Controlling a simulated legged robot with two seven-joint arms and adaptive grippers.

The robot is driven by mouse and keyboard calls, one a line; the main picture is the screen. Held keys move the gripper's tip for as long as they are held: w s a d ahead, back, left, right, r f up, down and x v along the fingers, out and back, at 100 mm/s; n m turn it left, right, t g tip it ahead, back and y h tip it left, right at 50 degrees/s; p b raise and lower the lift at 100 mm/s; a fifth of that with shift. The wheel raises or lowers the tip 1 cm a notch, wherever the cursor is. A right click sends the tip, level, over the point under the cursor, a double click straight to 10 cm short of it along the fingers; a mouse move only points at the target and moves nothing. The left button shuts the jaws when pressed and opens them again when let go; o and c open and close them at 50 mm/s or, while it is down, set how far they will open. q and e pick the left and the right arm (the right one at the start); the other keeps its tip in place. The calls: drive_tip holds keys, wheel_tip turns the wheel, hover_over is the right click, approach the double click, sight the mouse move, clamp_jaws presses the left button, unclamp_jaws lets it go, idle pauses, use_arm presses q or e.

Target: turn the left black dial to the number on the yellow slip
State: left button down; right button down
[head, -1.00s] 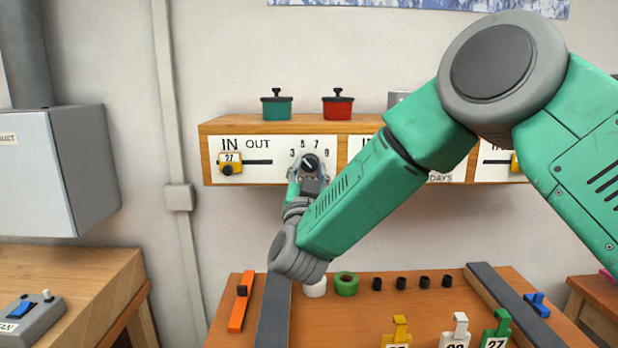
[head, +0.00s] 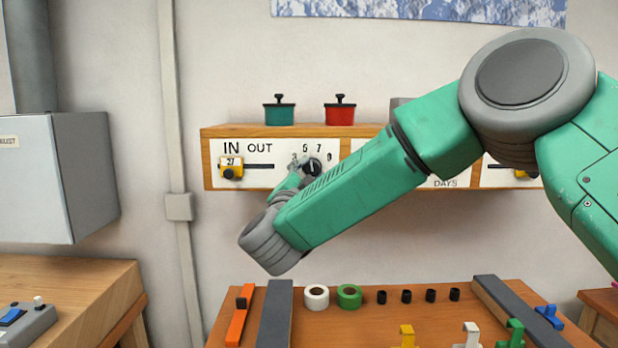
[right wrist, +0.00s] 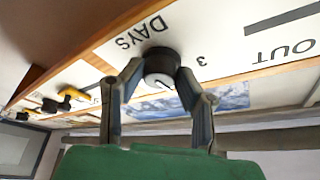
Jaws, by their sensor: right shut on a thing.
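The left black dial (head: 312,167) sits on the white left panel, below a printed number scale; the arm partly covers its left side. In the right wrist view the dial (right wrist: 160,64) is between the two fingers of my right gripper (right wrist: 160,76), which is shut on its sides. A pale mark shows on the dial, but I cannot read which number it points to. My left gripper is not in view.
A teal pot (head: 279,110) and a red pot (head: 340,110) stand on the wooden shelf box (head: 206,158). Below, the bench (head: 380,318) holds tape rolls, small black pieces and coloured tags. A grey box (head: 70,175) is at the left.

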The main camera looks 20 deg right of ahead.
drive_tip(key=shift+f, duration=0.1)
drive_tip(key=c, duration=1.2)
unclamp_jaws()
drive_tip(key=v, duration=1.2)
drive_tip(key=shift+a, duration=0.1)
